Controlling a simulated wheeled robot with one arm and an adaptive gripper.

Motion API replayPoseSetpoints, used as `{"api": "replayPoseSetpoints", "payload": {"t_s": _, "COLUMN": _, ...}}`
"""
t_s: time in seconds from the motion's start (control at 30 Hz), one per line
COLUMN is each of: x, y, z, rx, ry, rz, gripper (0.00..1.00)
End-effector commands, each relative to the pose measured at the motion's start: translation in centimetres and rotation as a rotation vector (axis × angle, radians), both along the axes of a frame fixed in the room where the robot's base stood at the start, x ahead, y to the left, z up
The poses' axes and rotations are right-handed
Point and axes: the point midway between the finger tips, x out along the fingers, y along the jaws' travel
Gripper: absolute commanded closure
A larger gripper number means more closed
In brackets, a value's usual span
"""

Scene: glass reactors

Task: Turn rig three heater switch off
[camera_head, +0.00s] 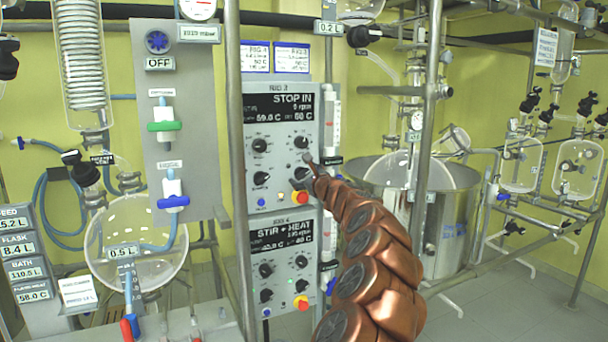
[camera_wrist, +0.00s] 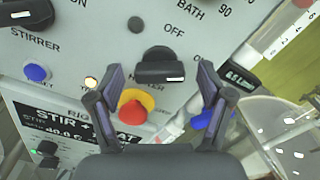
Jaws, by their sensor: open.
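The rig 3 panel (camera_head: 281,196) is grey, with a display reading "STOP IN", above the rig 4 panel. In the wrist view, the black heater switch (camera_wrist: 160,64) has its handle lying roughly crosswise, with a white mark near its right end. "OFF" is printed above it to the right; its own label below is partly hidden. My gripper (camera_wrist: 157,78) is open, its two fingers either side of the switch in the picture. I cannot tell whether they touch it. In the head view, my gripper (camera_head: 308,168) is in front of the panel's right side and partly hides the switch.
A red button on a yellow base (camera_wrist: 133,108) sits just below the switch, between the fingers.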

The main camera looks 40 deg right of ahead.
Motion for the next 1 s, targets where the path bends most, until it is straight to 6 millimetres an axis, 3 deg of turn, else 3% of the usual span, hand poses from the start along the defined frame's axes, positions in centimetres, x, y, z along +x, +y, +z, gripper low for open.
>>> {"api": "replayPoseSetpoints", "payload": {"t_s": 0.47, "x": 0.55, "y": -0.08, "z": 0.08, "rx": -0.002, "ry": -0.001, "rz": 0.001, "gripper": 0.21}}
{"api": "replayPoseSetpoints", "payload": {"t_s": 1.0, "x": 0.56, "y": -0.07, "z": 0.03, "rx": -0.001, "ry": 0.0, "rz": 0.001, "gripper": 0.76}}
